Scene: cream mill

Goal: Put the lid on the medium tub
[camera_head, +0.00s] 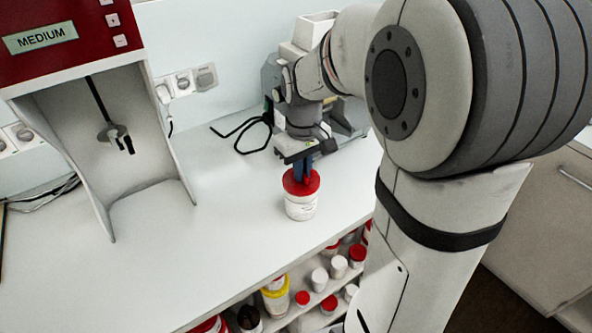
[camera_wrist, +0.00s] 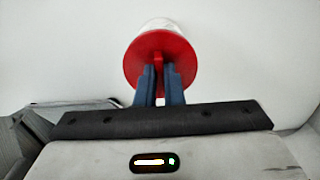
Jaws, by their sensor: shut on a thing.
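A white tub (camera_head: 300,208) stands upright on the white counter. A red lid (camera_head: 291,185) is level over its mouth and looks in line with it; I cannot tell if it is fully seated or a hair above. My gripper (camera_head: 304,179) points down from above, its blue fingers shut on the lid's red grip. In the wrist view the fingers (camera_wrist: 159,82) close on the raised red grip in the middle of the lid (camera_wrist: 135,66). A bit of the white tub (camera_wrist: 160,24) shows past the lid's far edge.
A red and white machine (camera_head: 100,110) labelled MEDIUM stands on the counter (camera_head: 190,265) at left. A grey device and black cable (camera_head: 255,128) lie behind my gripper. Shelves below the front edge hold several jars (camera_head: 319,279). The counter left of the tub is clear.

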